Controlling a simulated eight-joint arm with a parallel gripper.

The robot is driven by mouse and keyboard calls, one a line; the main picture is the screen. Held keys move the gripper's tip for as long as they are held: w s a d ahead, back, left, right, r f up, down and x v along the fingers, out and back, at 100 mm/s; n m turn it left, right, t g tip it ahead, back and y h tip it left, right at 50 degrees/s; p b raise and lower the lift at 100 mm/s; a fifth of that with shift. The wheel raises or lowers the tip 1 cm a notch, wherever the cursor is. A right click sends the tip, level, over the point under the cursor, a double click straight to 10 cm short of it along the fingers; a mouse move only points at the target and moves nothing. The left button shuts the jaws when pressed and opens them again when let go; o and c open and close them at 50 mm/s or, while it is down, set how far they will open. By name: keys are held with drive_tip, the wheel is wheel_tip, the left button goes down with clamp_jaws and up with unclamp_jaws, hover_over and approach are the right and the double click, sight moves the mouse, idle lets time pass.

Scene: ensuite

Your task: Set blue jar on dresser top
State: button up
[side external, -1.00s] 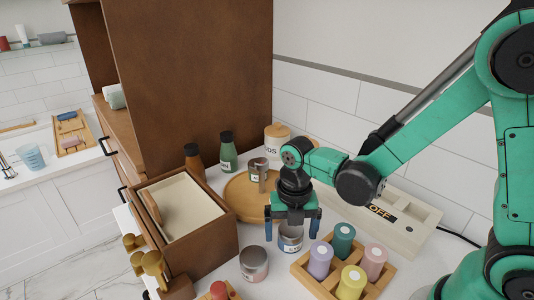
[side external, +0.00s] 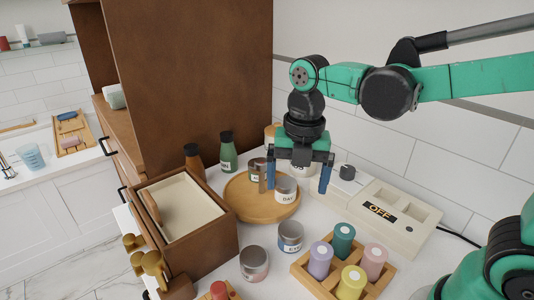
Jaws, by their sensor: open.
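A silver jar with a blue-grey band (side external: 290,237) stands upright on the white surface (side external: 325,218), between the round wooden tray and the wooden rack. My gripper (side external: 298,186) points down with its blue fingers apart, above and behind this jar and not touching it. A pale jar labelled DAY (side external: 286,191) shows between the fingers in this view, apparently on the round tray (side external: 240,203); I cannot tell whether the fingers are around it or in front of it. A jar with a pinkish band (side external: 254,264) stands at the front.
A brown box (side external: 212,250) with a cream-lined top stands left, with gold knobs. Green (side external: 228,155) and brown (side external: 194,162) bottles stand behind. A wooden rack (side external: 308,277) holds coloured cylinders. A pale OFF-marked unit (side external: 395,222) lies along the wall. A tall brown cabinet (side external: 190,75) rises behind.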

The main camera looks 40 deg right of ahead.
drive_tip(key=d+m+t, duration=0.1)
drive_tip(key=m+t, duration=0.1)
drive_tip(key=m, duration=0.7)
drive_tip(key=s+d+m+t, duration=0.1)
drive_tip(key=m+t, duration=0.1)
drive_tip(key=m, duration=0.7)
drive_tip(key=s+d+m+t, duration=0.1)
drive_tip(key=m+t, duration=0.1)
drive_tip(key=m, duration=0.6)
drive_tip(key=shift+s+d+f+m+t, duration=0.1)
drive_tip(key=shift+s+d+m+t, duration=0.05)
drive_tip(key=shift+d+m+t, duration=0.25)
